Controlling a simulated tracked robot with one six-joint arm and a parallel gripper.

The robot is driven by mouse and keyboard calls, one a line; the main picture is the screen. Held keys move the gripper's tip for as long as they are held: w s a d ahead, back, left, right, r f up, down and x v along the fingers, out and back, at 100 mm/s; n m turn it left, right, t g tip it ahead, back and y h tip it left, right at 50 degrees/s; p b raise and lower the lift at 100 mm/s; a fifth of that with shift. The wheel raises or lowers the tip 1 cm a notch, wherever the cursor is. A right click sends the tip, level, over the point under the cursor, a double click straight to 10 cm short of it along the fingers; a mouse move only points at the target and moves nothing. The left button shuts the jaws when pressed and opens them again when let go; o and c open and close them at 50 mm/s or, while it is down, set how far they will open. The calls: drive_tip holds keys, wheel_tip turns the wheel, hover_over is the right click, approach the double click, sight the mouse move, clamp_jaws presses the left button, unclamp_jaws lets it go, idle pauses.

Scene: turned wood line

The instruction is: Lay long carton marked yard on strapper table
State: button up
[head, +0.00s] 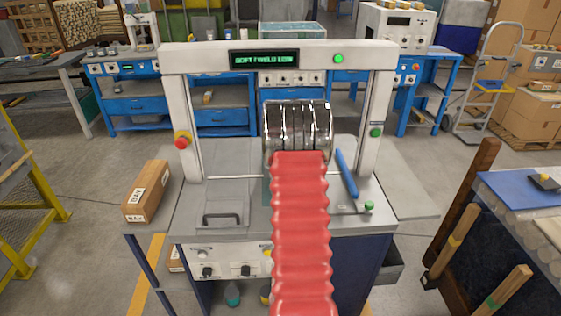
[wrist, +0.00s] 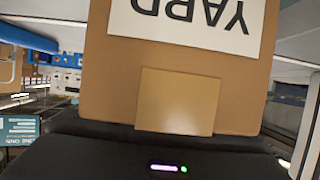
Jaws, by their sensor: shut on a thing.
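The long carton marked YARD (wrist: 110,95) fills the middle of the wrist view, brown with a white label whose letters show upside down. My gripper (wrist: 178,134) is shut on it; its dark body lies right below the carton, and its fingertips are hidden. In the head view my red-sleeved arm reaches forward over the strapper table (head: 205,195) towards the arch, and hides my gripper and the held carton. The table has a grey top, with a white arch (head: 180,95) standing over it. I cannot tell the gap between carton and table.
Another brown carton (head: 135,205) with white labels sits at the table's left side. A blue bar (head: 346,174) stands at the right of the arch opening. Wooden posts (head: 455,240) and a blue-topped bench (head: 520,188) are at right; a yellow frame (head: 25,190) is at left.

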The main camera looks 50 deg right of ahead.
drive_tip(key=shift+f, duration=0.15)
drive_tip(key=o, duration=1.5)
drive_tip(key=shift+r, duration=0.25)
drive_tip(key=shift+v, duration=6)
